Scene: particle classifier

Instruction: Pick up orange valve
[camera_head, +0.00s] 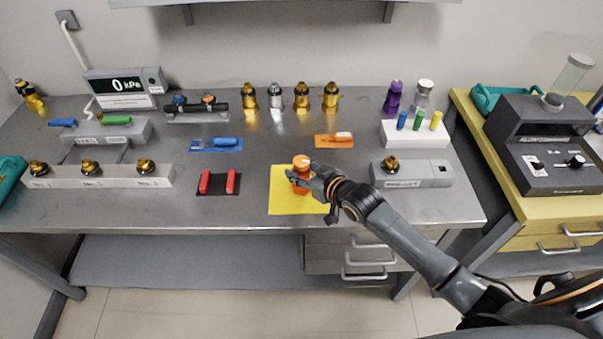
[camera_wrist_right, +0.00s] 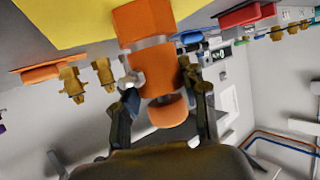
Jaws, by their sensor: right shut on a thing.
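The orange valve (camera_head: 301,171) stands on or just over the yellow mat (camera_head: 284,204) in the head view; contact with the mat is hard to tell. My right gripper (camera_head: 300,179) reaches it from the right side and is shut on it. In the right wrist view the orange valve (camera_wrist_right: 152,70) lies between the two fingers of my right gripper (camera_wrist_right: 165,95), with a pale band around its middle. The yellow mat (camera_wrist_right: 70,22) fills the top left there. My left gripper shows in neither view.
A red-handled holder (camera_head: 219,184) lies left of the mat. A grey block (camera_head: 411,174) with one brass fitting stands to the right. Several brass and silver valves (camera_head: 302,97) line the back. An orange pad (camera_head: 334,141) and blue tool pad (camera_head: 216,145) lie behind the mat.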

